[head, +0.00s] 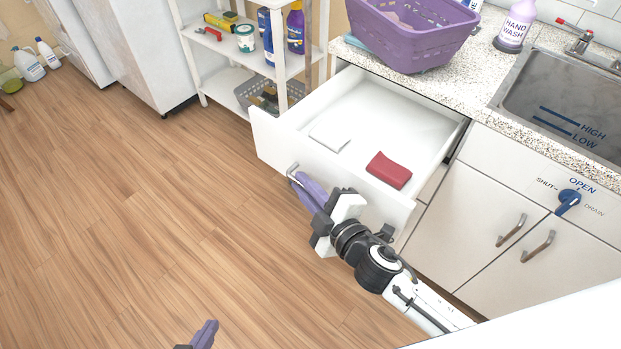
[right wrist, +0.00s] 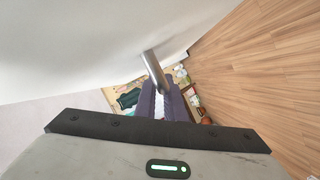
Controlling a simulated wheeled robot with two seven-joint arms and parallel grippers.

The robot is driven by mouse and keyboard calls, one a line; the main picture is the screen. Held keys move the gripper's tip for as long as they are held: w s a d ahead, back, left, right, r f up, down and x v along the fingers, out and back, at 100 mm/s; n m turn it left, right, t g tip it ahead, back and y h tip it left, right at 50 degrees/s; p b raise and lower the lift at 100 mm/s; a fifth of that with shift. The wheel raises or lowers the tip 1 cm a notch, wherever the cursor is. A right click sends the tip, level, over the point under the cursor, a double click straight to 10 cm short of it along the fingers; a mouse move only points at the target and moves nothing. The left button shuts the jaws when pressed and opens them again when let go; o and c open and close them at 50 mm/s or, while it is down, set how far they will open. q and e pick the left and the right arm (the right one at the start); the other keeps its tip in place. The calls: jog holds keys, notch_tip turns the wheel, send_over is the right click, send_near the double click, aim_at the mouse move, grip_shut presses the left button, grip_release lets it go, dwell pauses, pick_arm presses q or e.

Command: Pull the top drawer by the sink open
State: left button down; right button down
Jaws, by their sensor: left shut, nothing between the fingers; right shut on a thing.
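The top drawer (head: 376,112) by the sink (head: 575,105) is pulled well out, its inside visible from above. A red sponge-like block (head: 388,170) and a white flat piece (head: 330,136) lie in it. My right gripper (head: 304,184) is shut on the drawer's metal handle (head: 293,170) at the front panel. The handle (right wrist: 154,70) and purple fingers also show in the right wrist view. My left gripper (head: 205,333) is at the bottom edge of the head view, low over the floor, shut and empty.
A purple basket (head: 410,38) stands on the speckled counter above the drawer, with a hand wash bottle (head: 515,25) to its right. A white shelf (head: 228,55) with bottles and cans stands behind the drawer's left side. The wooden floor (head: 130,200) at left is clear.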

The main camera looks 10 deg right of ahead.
jog(key=c, duration=2.1)
grip_release()
jog(key=shift+d, duration=0.1)
jog(key=shift+s, duration=0.1)
jog(key=v, duration=1)
jog(key=shift+b, duration=0.35)
